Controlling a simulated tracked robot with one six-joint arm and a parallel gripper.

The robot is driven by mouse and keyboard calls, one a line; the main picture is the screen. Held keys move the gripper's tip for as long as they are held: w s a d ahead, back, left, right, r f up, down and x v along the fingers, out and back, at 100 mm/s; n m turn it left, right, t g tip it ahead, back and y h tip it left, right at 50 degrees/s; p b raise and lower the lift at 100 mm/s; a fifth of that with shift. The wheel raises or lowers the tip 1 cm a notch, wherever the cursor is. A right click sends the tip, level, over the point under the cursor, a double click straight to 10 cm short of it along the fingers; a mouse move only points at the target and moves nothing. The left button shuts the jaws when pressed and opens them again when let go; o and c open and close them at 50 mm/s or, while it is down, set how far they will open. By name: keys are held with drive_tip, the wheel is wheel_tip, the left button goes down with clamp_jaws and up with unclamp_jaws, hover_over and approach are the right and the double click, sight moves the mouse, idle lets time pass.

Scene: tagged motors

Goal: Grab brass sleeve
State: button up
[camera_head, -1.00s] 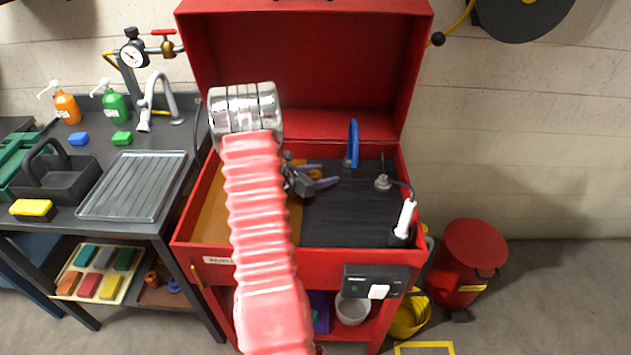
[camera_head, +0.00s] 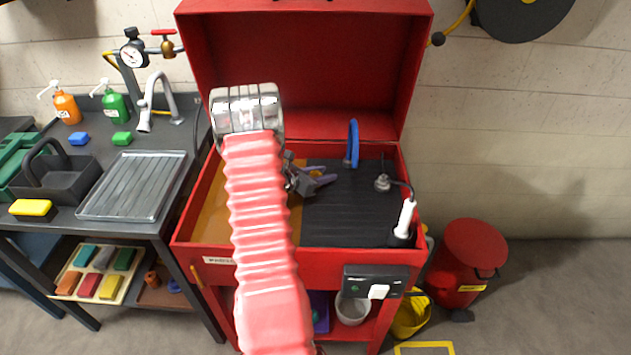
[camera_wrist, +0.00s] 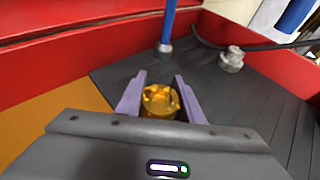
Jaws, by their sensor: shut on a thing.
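The brass sleeve (camera_wrist: 160,99), a short golden ring-shaped piece, shows in the wrist view between the two purple fingers of my gripper (camera_wrist: 160,82). The fingers are shut on it, one on each side. It is low in the tub, near where the orange-brown floor panel meets the black ribbed mat. In the head view my gripper (camera_head: 327,175) reaches into the red tub beyond my red arm sleeve. There the brass sleeve is hidden or too small to make out.
The red washer tub (camera_head: 325,248) has raised walls and an open lid. A blue upright tool (camera_head: 353,143), a small metal fitting (camera_head: 382,183) and a white-handled brush (camera_head: 407,214) stand around the black mat (camera_head: 345,225). The mat's front is clear.

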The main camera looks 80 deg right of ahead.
drive_tip(key=c, duration=0.6)
drive_tip(key=shift+r, duration=0.1)
drive_tip(key=shift+c, duration=0.3)
wheel_tip(320, 180, up, 10)
idle(0.6)
